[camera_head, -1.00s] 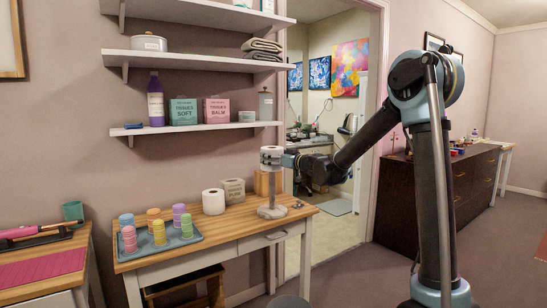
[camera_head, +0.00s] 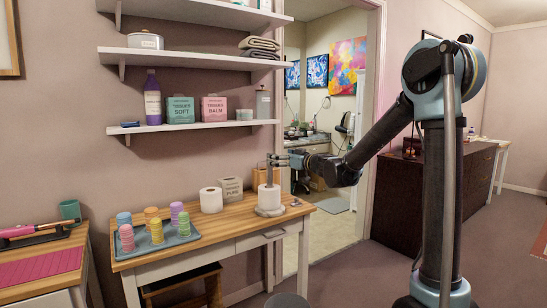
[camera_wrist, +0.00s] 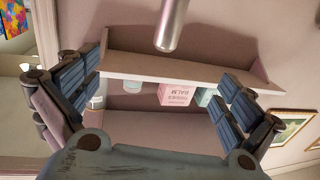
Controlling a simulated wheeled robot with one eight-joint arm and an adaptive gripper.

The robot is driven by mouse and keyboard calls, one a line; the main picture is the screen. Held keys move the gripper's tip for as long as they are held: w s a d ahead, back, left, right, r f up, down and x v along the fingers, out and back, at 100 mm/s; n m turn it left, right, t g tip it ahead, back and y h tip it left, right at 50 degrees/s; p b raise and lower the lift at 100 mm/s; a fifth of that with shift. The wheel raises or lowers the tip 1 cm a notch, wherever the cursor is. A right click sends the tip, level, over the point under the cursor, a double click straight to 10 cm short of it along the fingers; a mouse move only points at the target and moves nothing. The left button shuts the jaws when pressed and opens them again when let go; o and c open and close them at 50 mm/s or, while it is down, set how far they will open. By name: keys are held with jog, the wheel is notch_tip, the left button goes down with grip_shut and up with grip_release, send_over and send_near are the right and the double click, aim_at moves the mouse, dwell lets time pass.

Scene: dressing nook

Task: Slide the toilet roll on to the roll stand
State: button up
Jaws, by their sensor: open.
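A white toilet roll (camera_head: 269,198) sits low around the roll stand's upright pole (camera_head: 270,174), down at the round grey base (camera_head: 269,211) on the wooden table. The pole's bare upper part rises above the roll. My gripper (camera_head: 272,160) is open at the height of the pole's top, above the roll and apart from it. In the wrist view the metal pole (camera_wrist: 172,24) shows at the top, and my spread fingers stand left and right with nothing gripped. The roll is out of the wrist view. A second white roll (camera_head: 211,200) stands on the table, left of the stand.
A pale box (camera_head: 230,190) and a wooden block (camera_head: 262,178) stand behind the rolls. A blue tray (camera_head: 183,238) with several coloured stacks lies at the table's left. Wall shelves (camera_head: 190,127) hold tissue boxes and bottles. A doorway opens at the right.

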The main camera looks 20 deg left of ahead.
jog(key=v, duration=0.6)
jog(key=shift+s+d, duration=0.1)
jog(key=shift+d, duration=0.1)
dwell(0.6)
jog(key=s+d+f+m+g+h, duration=0.2)
jog(key=s+d+f+m+h, duration=0.2)
jog(key=s+d+f, duration=0.5)
jog(key=s+d+f+m+g+h, duration=0.2)
jog(key=s+d+f+m+h, duration=0.2)
jog(key=s+d, duration=1.1)
jog(key=s+d+f+m+g+h, duration=0.2)
jog(key=s+d+f+m+h, duration=0.2)
jog(key=s+d+f+h, duration=0.3)
jog(key=s+d+f, duration=0.2)
jog(key=d+f, duration=0.1)
jog(key=d, duration=0.2)
jog(key=s+d+f, duration=0.3)
jog(key=d, duration=0.2)
jog(key=shift+d+f+g+h, duration=0.3)
jog(key=shift+d+f+h, duration=0.05)
jog(key=shift+h, duration=0.05)
jog(key=shift+a, duration=0.1)
